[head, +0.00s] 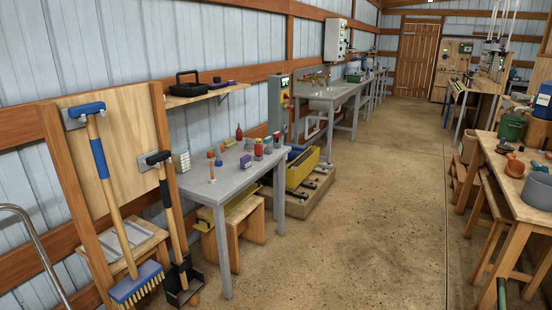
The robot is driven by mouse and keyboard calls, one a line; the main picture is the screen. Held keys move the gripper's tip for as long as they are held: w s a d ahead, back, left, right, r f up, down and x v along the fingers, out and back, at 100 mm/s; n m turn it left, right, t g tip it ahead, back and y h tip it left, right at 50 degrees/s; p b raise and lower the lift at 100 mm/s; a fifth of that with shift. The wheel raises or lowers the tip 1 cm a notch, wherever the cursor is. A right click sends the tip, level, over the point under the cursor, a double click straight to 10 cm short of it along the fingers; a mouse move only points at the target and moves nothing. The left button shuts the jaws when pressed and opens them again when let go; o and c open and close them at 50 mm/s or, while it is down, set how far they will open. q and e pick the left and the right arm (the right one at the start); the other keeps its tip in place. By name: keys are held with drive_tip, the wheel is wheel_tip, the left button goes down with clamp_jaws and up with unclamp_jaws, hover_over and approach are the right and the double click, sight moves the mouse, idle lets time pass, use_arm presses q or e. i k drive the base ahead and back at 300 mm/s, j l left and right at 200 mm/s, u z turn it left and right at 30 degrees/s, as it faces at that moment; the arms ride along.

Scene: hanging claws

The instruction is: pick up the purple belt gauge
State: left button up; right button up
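Neither of my grippers is in view. A small purple-blue item (246,161) lies on the grey table (208,184) at the left. It may be the purple belt gauge, but it is too small to tell. A dark, slightly purple item (221,85) also lies on the wall shelf (205,93) behind the table, and I cannot tell what it is.
Several small red, orange and blue items crowd the grey table. A yellow bin (301,172) stands beyond the table. The concrete floor (350,230) is clear up to the wooden workbench (502,175) on the right.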

sight(245, 161)
drive_tip(key=i+z, duration=0.15)
drive_tip(key=i, duration=1)
drive_tip(key=l, duration=0.05)
